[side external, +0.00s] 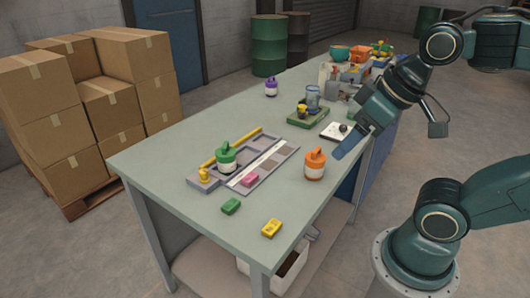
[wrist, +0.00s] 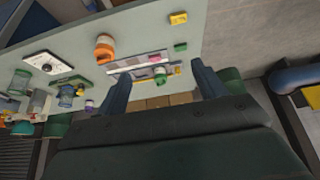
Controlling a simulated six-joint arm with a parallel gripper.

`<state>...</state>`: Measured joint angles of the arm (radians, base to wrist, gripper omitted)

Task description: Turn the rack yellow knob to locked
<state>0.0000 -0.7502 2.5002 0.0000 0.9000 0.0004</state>
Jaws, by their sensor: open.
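The rack (side external: 262,168) is a grey tray with a yellow bar and a white strip, lying on the table. A small yellow knob (side external: 204,174) stands at its near left end. Its exact turn angle is too small to tell. In the wrist view the rack (wrist: 125,64) is upside down and partly covered, with a small yellow spot (wrist: 178,70) at its end. My gripper (side external: 343,152) is above the table's right edge, right of the orange jar and well away from the knob. In the wrist view its two fingers (wrist: 161,74) are spread apart with nothing between them.
The orange jar (side external: 315,165), green block (side external: 231,206) and yellow block (side external: 271,228) stand nearby. A white dial panel (side external: 338,130) lies farther back. The table's left side is bare.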

